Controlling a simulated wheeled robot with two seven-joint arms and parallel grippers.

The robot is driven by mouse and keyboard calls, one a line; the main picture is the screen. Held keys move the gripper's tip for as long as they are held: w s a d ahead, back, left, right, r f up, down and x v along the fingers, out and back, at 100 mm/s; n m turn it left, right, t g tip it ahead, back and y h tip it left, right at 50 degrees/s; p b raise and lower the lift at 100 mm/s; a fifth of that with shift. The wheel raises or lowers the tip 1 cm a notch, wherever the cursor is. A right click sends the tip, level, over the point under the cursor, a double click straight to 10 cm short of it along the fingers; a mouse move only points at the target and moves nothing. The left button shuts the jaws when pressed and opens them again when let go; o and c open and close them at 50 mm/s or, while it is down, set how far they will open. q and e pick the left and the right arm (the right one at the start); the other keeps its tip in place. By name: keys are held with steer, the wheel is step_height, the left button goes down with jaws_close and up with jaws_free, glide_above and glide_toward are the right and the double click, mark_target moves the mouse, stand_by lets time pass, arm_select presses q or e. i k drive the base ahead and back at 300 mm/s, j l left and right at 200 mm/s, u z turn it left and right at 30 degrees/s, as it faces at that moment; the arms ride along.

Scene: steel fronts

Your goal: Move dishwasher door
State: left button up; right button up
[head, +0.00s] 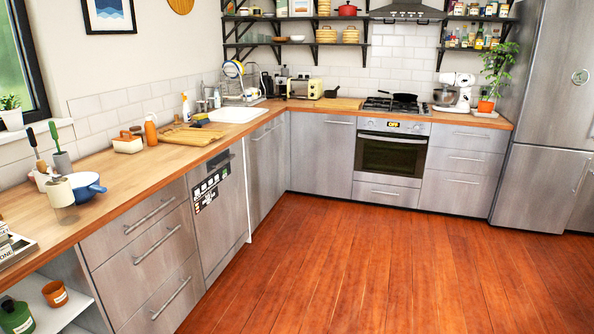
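The dishwasher (228,220) is built in under the left counter, between a drawer unit and a corner cabinet. Its steel front carries a black label sheet with white symbols (207,190) and a dark recess (219,160) near the top edge. The door stands upright and looks shut, roughly in line with the fronts beside it. The inside is hidden. Neither of my grippers is in view.
The wooden floor (330,270) in front of the dishwasher is clear. Steel drawers (150,265) with bar handles stand nearer on the left, beside an open shelf (70,305). The wooden counter (130,180) runs above. The oven (390,155) is at the back.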

mark_target(219, 210)
steer(key=i, duration=3.7)
steer(key=u, duration=0.3)
